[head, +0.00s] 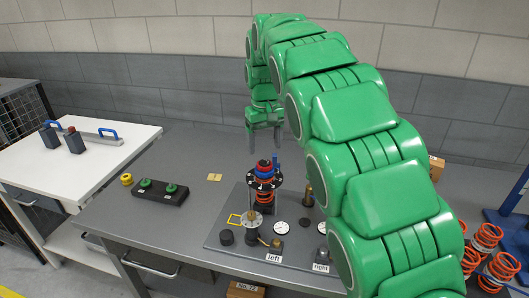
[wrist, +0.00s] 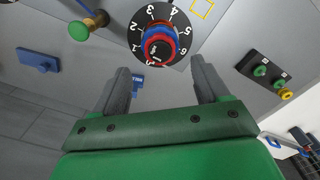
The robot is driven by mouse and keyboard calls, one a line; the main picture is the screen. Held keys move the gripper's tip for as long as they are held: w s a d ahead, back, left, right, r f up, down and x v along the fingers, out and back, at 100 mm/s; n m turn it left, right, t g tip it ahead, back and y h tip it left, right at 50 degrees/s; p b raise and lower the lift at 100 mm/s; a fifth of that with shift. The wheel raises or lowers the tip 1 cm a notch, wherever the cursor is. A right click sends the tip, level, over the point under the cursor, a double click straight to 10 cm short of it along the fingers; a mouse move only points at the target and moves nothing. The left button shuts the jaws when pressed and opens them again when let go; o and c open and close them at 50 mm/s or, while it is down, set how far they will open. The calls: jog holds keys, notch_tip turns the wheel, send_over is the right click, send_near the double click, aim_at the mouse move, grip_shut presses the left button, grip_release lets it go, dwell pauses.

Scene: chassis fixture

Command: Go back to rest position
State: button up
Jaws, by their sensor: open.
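My green arm arches over the grey bench (head: 150,215) in the head view. My gripper (head: 264,146) hangs at its end, pointing down, with its two fingers apart and nothing seen between them. In the wrist view my gripper (wrist: 163,80) is open as well. Below it stands the fixture's upright part with a black numbered dial (wrist: 181,23) and a red and blue top. In the head view this part (head: 264,182) carries a red-orange spring. The fingers are clear of it.
A black button box (head: 160,193) with green buttons and a yellow knob (head: 127,179) stand left on the bench. A white cart (head: 60,165) stands further left. Orange springs (head: 487,235) stand at the right. The bench behind the button box is mostly free.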

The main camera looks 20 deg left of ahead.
jog(key=shift+r, duration=0.95)
jog(key=shift+d, duration=0.1)
jog(key=shift+d+r, duration=0.25)
jog(key=shift+r, duration=0.05)
jog(key=s+d+r+m+t, duration=0.15)
jog(key=s+d+r, duration=0.25)
jog(key=d, duration=0.5)
jog(key=s+d+r+m+t, duration=0.1)
jog(key=s+d+r+t, duration=0.15)
jog(key=s+d, duration=0.4)
jog(key=s+d+r+m+t, duration=0.1)
jog(key=s+d+r, duration=0.3)
jog(key=d, duration=0.7)
jog(key=s+d+f+m+g, duration=0.1)
jog(key=s+d+f+g, duration=0.1)
jog(key=s+f, duration=0.4)
jog(key=s+d+f+m+g, duration=0.1)
jog(key=s+f, duration=0.5)
jog(key=s, duration=0.6)
jog(key=s+d+f+m+g, duration=0.2)
jog(key=s+f, duration=0.4)
jog(key=s, duration=0.3)
jog(key=shift+s+d+f+g, duration=0.15)
jog(key=shift+s+d+g, duration=0.2)
jog(key=shift+g, duration=0.55)
